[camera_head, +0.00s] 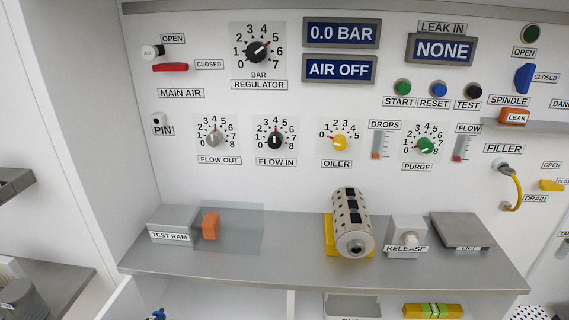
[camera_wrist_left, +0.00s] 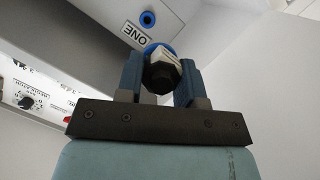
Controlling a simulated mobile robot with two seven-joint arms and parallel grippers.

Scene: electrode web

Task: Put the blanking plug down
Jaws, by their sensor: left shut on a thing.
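In the left wrist view my left gripper (camera_wrist_left: 159,82) is shut on the blanking plug (camera_wrist_left: 161,68). The plug has a black hex end, a pale hex body and a blue ring behind, and sits between the two blue-grey fingers. I cannot tell whether the plug touches that surface. My left gripper is not clearly seen in the head view. A small blue item (camera_head: 158,314) shows at its bottom edge, too small to identify. My right gripper is in neither view.
A grey shelf (camera_head: 290,268) carries a test ram block (camera_head: 172,236), a clear guard with an orange block (camera_head: 210,226), a perforated cylinder (camera_head: 350,222) on a yellow cradle, a release block (camera_head: 406,232) and a lift plate (camera_head: 462,231). Open compartments lie below.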

